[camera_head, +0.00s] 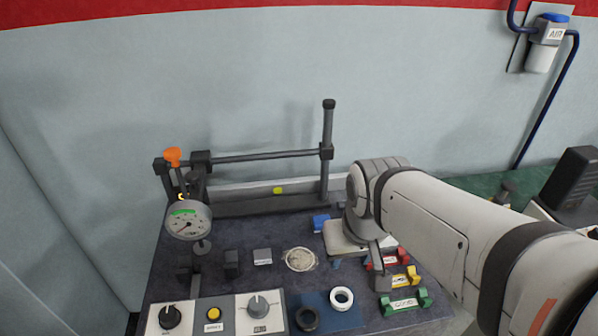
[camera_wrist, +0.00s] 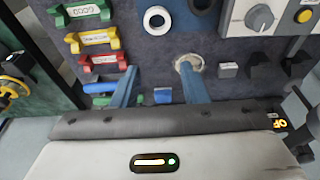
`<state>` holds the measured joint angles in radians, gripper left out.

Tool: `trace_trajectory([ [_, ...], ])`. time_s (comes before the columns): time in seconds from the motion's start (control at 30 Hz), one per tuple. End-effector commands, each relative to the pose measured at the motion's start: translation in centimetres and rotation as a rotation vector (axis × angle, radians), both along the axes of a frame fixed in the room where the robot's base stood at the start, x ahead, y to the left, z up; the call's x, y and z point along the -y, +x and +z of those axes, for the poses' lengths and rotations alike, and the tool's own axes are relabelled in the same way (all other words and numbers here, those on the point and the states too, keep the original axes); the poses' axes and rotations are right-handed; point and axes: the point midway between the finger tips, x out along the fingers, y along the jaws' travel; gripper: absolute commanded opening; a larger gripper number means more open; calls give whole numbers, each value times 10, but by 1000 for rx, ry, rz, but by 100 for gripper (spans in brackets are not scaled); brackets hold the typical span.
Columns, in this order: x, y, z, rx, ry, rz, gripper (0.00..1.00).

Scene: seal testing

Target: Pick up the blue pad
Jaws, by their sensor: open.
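A small blue block, which looks like the blue pad (camera_head: 321,222), sits on the dark bench top behind and right of the round metal disc, beside my gripper's pale body. In the wrist view the blue pad (camera_wrist: 162,96) shows between the two fingers, nearer their bases in the picture, partly cut off by my gripper's dark edge. My gripper (camera_wrist: 159,67) is open, with nothing between its fingertips. In the head view my arm hides part of the bench near it. I cannot tell the fingers' height above the bench.
Red (camera_head: 382,260), yellow (camera_head: 400,279) and green (camera_head: 405,302) labelled holders stand at the right. A white ring (camera_head: 341,298) and a black ring (camera_head: 307,319) lie in front. The metal disc (camera_head: 300,259), a gauge (camera_head: 188,221) and a rail frame (camera_head: 265,156) stand nearby.

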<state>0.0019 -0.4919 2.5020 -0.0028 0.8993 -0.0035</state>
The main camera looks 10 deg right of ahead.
Motion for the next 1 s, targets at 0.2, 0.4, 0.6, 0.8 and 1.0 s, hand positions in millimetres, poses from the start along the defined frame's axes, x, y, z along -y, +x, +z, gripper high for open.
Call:
trace_trajectory([
  [0.2, 10, 23, 9, -19, 14, 17, 58],
  [0.4, 10, 82, 13, -58, 50, 43, 59],
  [0.6, 12, 143, -1, -92, 86, 63, 59],
  [0.8, 18, 195, -30, -121, 116, 75, 59],
  [1.0, 24, 225, -60, -138, 134, 80, 59],
])
